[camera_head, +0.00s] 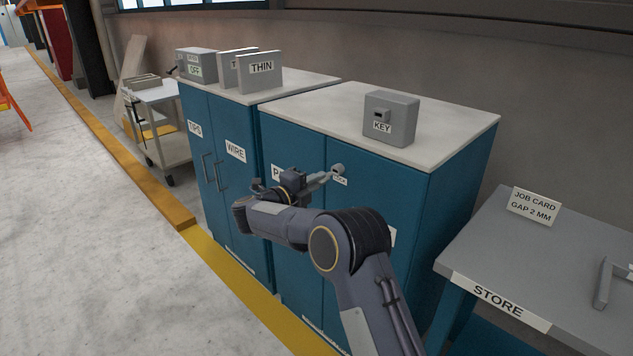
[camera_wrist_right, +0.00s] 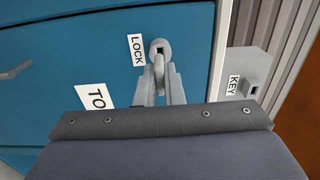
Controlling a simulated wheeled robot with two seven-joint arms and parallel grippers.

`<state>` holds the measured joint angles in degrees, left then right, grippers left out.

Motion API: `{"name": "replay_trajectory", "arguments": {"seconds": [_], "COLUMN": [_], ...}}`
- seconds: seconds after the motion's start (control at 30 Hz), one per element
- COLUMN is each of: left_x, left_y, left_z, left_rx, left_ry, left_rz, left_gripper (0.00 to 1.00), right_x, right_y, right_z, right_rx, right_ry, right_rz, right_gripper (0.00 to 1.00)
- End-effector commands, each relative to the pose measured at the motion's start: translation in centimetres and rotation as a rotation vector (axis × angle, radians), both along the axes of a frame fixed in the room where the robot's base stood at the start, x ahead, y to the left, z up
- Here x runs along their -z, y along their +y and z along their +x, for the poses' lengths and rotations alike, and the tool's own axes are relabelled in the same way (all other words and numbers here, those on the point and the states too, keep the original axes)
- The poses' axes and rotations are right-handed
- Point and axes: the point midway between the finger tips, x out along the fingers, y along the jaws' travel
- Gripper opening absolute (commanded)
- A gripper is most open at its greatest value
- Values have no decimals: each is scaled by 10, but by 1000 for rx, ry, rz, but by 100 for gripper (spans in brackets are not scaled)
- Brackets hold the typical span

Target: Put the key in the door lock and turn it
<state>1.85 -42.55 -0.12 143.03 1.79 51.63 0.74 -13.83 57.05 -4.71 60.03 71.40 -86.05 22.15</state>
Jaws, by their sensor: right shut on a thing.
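The door lock (camera_head: 338,168) is a small round grey cylinder on the blue cabinet door, beside a LOCK label. In the right wrist view the lock (camera_wrist_right: 160,47) shows a dark keyhole. My right gripper (camera_head: 322,179) is at the door, close in front of the lock. In the wrist view its fingertips (camera_wrist_right: 160,76) are shut on the grey key (camera_wrist_right: 158,63), which points at the lock. The key's tip overlaps the lock's lower edge; I cannot tell whether it is inside the keyhole. My left gripper is not in view.
A grey KEY block (camera_head: 399,119) stands on the white cabinet top (camera_head: 330,110). THIN and OFF blocks stand farther left. A grey STORE table (camera_head: 560,255) with a job card (camera_head: 534,206) is at the right. The floor (camera_head: 90,240) at left is clear.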

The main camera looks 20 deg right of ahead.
Motion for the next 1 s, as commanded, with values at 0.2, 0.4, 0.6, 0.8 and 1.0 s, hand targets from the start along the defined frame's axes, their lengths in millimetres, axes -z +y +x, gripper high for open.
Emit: {"name": "replay_trajectory", "arguments": {"seconds": [0.2, 0.4, 0.6, 0.8, 1.0], "left_x": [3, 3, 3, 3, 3], "left_y": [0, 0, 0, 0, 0], "left_z": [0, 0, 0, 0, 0], "left_rx": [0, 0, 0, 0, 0], "left_ry": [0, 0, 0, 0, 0], "left_rz": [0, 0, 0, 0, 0], "left_gripper": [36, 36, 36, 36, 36], "right_x": [0, 0, 0, 0, 0], "right_y": [0, 0, -2, -7, -12], "right_z": [0, 0, 1, 3, 5], "right_rx": [0, 0, 0, 1, 1], "right_ry": [-1, -1, -1, 0, 1], "right_rz": [0, 0, 0, 0, -1], "right_gripper": [0, 0, 0, 0, 0]}}
